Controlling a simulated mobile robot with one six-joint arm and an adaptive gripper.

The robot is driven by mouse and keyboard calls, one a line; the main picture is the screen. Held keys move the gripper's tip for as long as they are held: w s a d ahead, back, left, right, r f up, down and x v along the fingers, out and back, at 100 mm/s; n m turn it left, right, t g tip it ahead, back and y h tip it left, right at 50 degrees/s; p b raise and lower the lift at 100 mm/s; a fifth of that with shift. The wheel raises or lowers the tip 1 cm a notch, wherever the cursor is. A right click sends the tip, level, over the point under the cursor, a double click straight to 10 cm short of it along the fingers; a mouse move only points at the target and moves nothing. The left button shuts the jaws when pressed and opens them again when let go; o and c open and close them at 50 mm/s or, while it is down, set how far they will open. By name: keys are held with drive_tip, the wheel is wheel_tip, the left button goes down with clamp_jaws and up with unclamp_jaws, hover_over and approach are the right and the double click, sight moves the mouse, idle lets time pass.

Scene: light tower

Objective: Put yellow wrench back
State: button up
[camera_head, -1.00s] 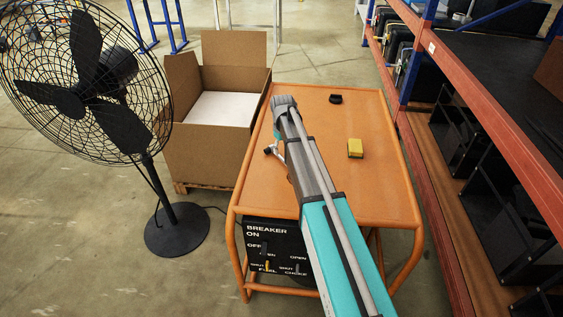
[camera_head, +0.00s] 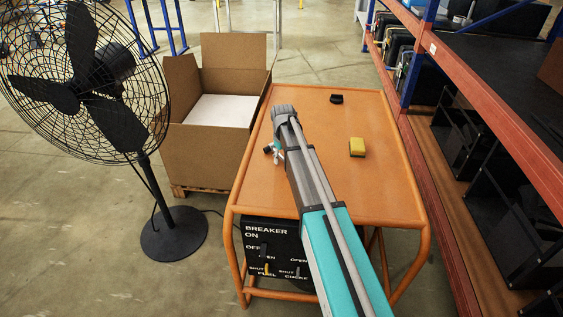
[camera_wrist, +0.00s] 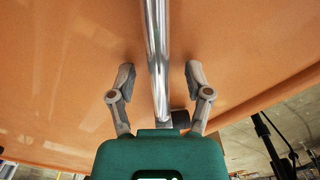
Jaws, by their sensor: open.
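I cannot identify a yellow wrench in either view. In the wrist view, my gripper (camera_wrist: 159,72) is open, with one finger on each side of a shiny metal bar (camera_wrist: 154,35). The bar runs from the top edge down between the fingers, and I cannot tell whether it is part of a wrench. A small dark piece (camera_wrist: 181,119) shows beside its lower end. In the head view, my arm hides most of the gripper above the left side of the orange table (camera_head: 315,93). A small yellow block (camera_head: 357,147) lies on the table to the right of my arm.
A black object (camera_head: 337,99) lies at the table's far side. An open cardboard box (camera_head: 205,155) and a black fan (camera_head: 110,75) stand to the left. An orange-and-blue rack (camera_head: 490,115) borders the right. A black breaker panel (camera_head: 272,245) sits under the table's front.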

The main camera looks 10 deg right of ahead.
idle(0.4)
clamp_jaws()
